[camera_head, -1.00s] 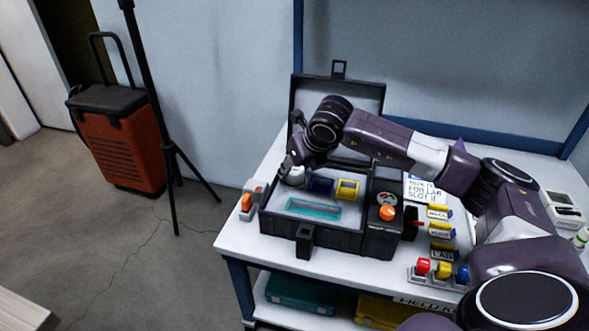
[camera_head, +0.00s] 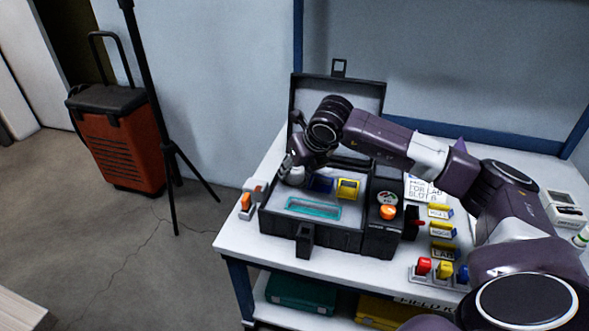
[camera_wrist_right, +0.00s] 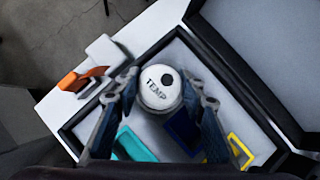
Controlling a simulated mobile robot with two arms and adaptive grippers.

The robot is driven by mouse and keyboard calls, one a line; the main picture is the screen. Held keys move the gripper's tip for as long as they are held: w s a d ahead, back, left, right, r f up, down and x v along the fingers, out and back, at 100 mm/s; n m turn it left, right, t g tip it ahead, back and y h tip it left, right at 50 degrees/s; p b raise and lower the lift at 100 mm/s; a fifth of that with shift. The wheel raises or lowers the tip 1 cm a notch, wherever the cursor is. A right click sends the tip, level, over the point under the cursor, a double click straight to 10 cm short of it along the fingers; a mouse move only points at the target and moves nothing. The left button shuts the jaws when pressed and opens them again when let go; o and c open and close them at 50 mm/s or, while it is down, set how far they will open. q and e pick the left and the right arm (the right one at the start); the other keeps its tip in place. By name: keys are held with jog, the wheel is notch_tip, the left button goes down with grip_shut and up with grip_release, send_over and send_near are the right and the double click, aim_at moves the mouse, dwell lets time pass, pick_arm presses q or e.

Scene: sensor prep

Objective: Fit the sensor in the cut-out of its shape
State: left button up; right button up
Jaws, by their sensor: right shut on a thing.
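The sensor (camera_wrist_right: 160,90) is a round white piece marked TEMP with a dark dot on top. My right gripper (camera_head: 292,178) is shut on it, with one finger on each side in the right wrist view (camera_wrist_right: 160,100). The sensor also shows in the head view (camera_head: 296,174), at the far left corner of the open black case (camera_head: 330,239). The case's grey insert has a teal-edged long cut-out (camera_head: 313,208), a yellow-edged cut-out (camera_head: 347,188) and a blue-edged cut-out (camera_head: 321,184). The sensor covers the insert beneath it, so I cannot tell whether it is seated. My left gripper is not in view.
Left of the case is a grey holder with an orange piece (camera_head: 246,202). The case lid (camera_head: 345,98) stands open behind.

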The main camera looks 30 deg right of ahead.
jog(key=shift+f+b, duration=0.2)
jog(key=shift+b, duration=0.15)
dwell(0.4)
jog(key=shift+s, duration=0.1)
dwell(0.5)
jog(key=o, duration=1.2)
jog(key=shift+c, duration=0.2)
jog(key=shift+o, duration=1.2)
